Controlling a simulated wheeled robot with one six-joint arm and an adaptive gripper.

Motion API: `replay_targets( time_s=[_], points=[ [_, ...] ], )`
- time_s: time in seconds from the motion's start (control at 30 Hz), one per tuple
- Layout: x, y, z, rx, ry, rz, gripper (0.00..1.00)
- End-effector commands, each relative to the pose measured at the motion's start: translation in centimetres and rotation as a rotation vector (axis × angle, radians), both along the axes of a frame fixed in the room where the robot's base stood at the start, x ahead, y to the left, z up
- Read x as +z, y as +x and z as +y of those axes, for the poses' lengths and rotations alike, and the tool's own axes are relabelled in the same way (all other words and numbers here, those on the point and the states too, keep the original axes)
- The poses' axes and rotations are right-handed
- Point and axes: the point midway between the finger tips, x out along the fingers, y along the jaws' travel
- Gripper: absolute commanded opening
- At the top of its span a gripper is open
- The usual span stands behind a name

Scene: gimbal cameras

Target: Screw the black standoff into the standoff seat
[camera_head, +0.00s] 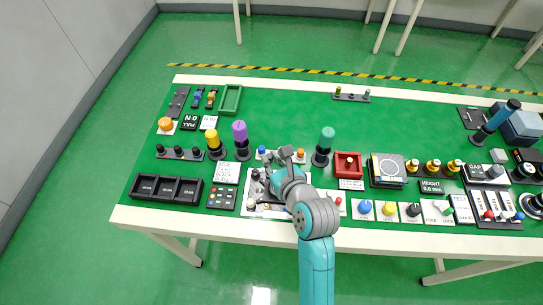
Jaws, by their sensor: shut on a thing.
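My gripper (267,178) is low over the front middle of the green table, at the end of my teal and grey arm. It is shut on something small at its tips. The held piece is too small and too covered to make out clearly; it may be the black standoff. A white plate (262,211) with small dark and pale parts lies just below and beside the gripper, partly covered by my arm. I cannot tell which part is the standoff seat, or whether the held piece touches it.
A black three-part tray (166,188) and a button pad (222,198) lie left of the gripper. Purple (240,138), yellow (213,141) and green-handled (325,146) tools stand close by. A red box (348,165) is to the right. The table's back middle is clear.

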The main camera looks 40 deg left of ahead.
Motion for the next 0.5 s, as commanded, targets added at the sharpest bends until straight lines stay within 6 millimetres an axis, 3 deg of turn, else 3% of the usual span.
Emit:
replay_targets(
  time_s=[0.5],
  points=[
    [-4.0,0.0,0.0,0.000,0.000,0.001,0.00]
  ],
)
